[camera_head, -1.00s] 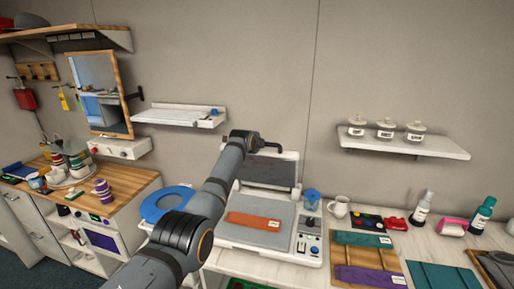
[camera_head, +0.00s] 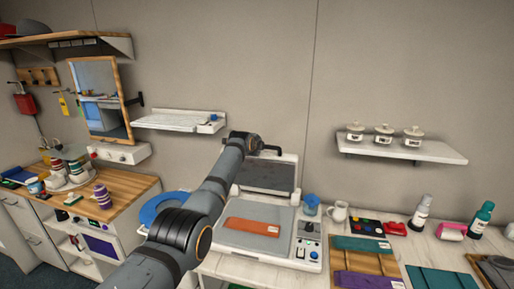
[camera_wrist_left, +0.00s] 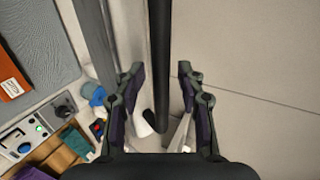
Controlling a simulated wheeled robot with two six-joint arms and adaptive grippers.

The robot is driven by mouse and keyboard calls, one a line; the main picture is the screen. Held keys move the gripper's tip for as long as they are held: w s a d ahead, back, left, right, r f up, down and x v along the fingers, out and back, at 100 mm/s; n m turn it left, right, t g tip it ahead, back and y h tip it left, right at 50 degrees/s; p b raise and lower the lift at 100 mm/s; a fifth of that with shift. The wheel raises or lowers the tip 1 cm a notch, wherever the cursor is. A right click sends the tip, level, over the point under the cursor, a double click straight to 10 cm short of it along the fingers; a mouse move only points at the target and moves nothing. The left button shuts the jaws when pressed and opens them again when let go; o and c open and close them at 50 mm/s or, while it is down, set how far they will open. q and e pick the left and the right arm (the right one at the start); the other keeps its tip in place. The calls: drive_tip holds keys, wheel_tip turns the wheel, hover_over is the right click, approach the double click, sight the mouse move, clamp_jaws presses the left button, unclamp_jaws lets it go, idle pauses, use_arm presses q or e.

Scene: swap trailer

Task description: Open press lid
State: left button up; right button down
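The press (camera_head: 222,240) stands on the pale worktop with its lid (camera_head: 268,178) raised up and back, its dark inner plate showing. An orange folded cloth (camera_head: 252,227) lies on the grey lower bed, and it also shows in the left wrist view (camera_wrist_left: 10,80). My left gripper (camera_head: 268,148) is at the lid's top edge. In the left wrist view, the two fingers of my left gripper (camera_wrist_left: 158,72) are spread apart, with a dark bar (camera_wrist_left: 161,50) between them and gaps on both sides. My right gripper is not in view.
A control panel (camera_head: 308,243) with a knob is at the press's right side. A blue cup (camera_head: 311,205) and a white mug (camera_head: 339,211) stand close to the right of the lid. The wall is behind the lid, with a white shelf (camera_head: 180,123) at upper left.

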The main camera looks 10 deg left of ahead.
use_arm(q)
drive_tip(key=shift+w+f, duration=0.15)
drive_tip(key=shift+f, duration=0.05)
drive_tip(key=v, duration=1.2)
drive_tip(key=shift+r, duration=0.1)
